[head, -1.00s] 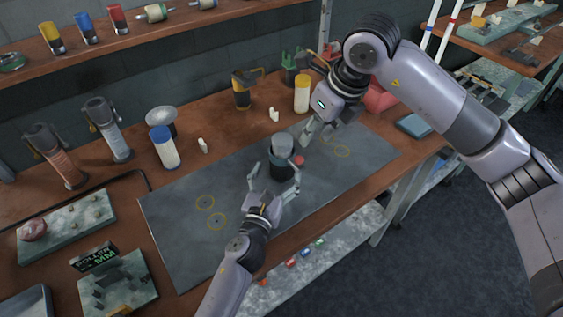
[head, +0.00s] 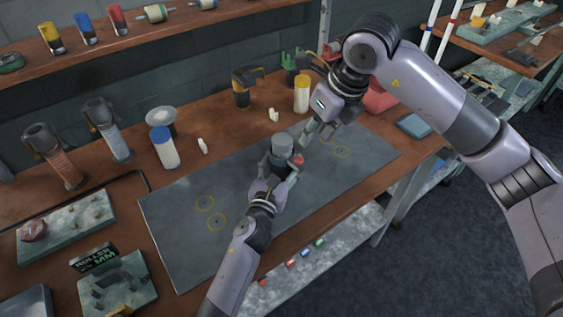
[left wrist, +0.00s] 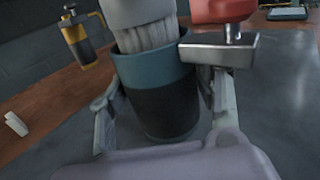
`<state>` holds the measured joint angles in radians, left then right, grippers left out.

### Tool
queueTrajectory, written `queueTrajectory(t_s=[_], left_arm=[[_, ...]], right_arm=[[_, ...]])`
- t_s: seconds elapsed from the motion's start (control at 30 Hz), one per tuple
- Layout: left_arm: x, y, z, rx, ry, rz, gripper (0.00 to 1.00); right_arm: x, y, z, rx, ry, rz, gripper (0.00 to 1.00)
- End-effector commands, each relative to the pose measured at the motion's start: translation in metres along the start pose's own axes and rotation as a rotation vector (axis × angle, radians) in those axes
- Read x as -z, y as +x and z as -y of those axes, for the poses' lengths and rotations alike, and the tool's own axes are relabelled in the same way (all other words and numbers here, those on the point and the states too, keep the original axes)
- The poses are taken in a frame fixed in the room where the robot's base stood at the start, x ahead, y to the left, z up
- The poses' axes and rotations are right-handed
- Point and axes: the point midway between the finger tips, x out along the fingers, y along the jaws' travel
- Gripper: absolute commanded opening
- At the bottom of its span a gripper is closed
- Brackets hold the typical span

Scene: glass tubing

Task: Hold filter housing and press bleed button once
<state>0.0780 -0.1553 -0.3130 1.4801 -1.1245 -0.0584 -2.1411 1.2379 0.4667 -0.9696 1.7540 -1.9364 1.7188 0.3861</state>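The filter housing (head: 283,148), a dark teal cup with a grey cap, stands upright on the grey mat. In the left wrist view the housing (left wrist: 160,85) fills the middle. Its red bleed button (head: 299,159) sits on the right side, and it shows above a metal bracket in the left wrist view (left wrist: 222,10). My left gripper (head: 279,172) has one finger on each side of the housing's body, apparently against it; the contact is partly hidden. My right gripper (head: 313,137) hangs beyond and to the right of the housing, apart from it; its finger opening is unclear.
The grey mat (head: 185,245) has yellow ring marks and clear room left of the housing. A blue-capped bottle (head: 164,148), a yellow-capped bottle (head: 302,94) and a yellow-and-black tool (head: 242,90) stand behind. A sign block (head: 93,257) is at the front left.

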Motion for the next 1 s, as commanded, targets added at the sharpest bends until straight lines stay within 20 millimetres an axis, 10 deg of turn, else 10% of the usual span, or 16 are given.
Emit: queueTrajectory(t_s=[0.67, 1.0], left_arm=[[0.0, 0.0, 0.0, 0.0, 0.0, 0.0, 0.21], [0.0, 0.0, 0.0, 0.0, 0.0, 0.0, 0.21]], right_arm=[[-0.001, 0.0, 0.0, 0.0, -0.027, -0.002, 0.24], [-0.01, 0.005, -0.005, 0.005, -0.58, -0.048, 0.01]])
